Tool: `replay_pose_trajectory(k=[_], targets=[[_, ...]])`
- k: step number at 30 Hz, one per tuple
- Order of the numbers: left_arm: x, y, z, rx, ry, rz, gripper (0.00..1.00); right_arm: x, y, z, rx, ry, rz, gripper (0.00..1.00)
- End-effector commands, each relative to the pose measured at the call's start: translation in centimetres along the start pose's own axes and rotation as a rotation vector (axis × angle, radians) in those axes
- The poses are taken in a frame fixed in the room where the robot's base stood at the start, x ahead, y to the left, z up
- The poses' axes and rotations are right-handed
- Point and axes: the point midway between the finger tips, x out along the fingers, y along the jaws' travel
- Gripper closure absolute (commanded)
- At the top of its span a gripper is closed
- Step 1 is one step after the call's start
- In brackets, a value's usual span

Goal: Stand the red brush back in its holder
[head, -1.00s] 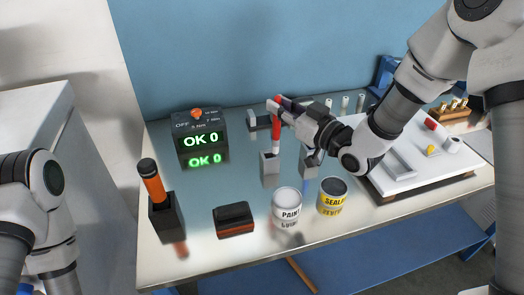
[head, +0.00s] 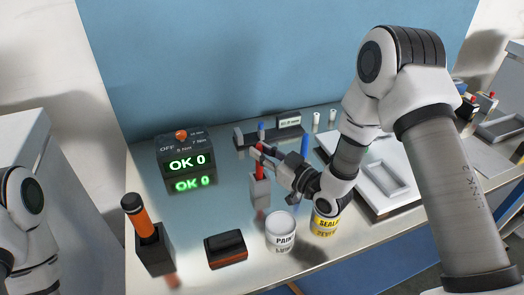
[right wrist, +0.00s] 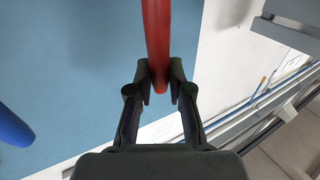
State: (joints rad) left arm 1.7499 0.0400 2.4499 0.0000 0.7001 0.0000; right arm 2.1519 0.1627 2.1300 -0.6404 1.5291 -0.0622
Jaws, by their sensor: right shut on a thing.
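The red brush (head: 259,172) is upright at the grey block holder (head: 260,193), its lower part hidden in the holder's top. My right gripper (head: 259,151) is shut on the red handle near its upper end. In the right wrist view the red handle (right wrist: 157,45) lies between the two fingertips (right wrist: 160,82). How deep the brush sits in the holder cannot be told. My left gripper is out of view; only part of that arm shows at the left edge.
A blue handle (head: 304,147) stands right of the gripper. Paint can (head: 280,232) and sealant can (head: 325,222) stand in front. A dark block (head: 226,249), an orange-handled tool in a black holder (head: 152,246) and an OK display (head: 186,163) are left. A rack (head: 243,139) is behind.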

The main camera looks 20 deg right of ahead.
Motion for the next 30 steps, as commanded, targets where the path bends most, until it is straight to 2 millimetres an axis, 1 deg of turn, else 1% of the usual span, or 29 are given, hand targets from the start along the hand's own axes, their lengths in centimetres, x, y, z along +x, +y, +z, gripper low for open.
replay_pose_trajectory(k=[5,6,8,16,19,20,23,26,27,30], targets=[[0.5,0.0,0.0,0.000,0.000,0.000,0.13,0.0,0.0,0.4,0.000,0.000,0.000,1.00],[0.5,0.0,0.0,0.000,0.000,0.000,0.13,0.0,0.0,0.4,0.000,0.000,0.000,0.77],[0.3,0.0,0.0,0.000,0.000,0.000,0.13,0.0,0.0,0.3,0.000,0.000,0.000,0.56],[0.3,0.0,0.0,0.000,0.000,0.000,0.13,0.0,0.0,0.3,0.000,0.000,0.000,0.56],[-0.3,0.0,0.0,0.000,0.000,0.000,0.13,0.0,0.0,-0.4,0.000,0.000,0.000,0.56],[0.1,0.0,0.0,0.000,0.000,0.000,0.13,-0.3,0.1,0.0,0.001,-0.001,0.002,0.56],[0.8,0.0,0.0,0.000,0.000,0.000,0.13,-2.0,0.2,0.2,0.003,-0.001,0.005,0.56],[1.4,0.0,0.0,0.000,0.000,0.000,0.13,-4.6,0.3,0.3,0.007,0.000,0.008,0.56],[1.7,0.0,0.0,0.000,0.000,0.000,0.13,-5.8,0.2,0.3,0.009,0.001,0.007,0.56],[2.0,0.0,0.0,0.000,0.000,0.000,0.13,-8.3,0.2,0.1,0.008,0.001,0.008,0.56]])
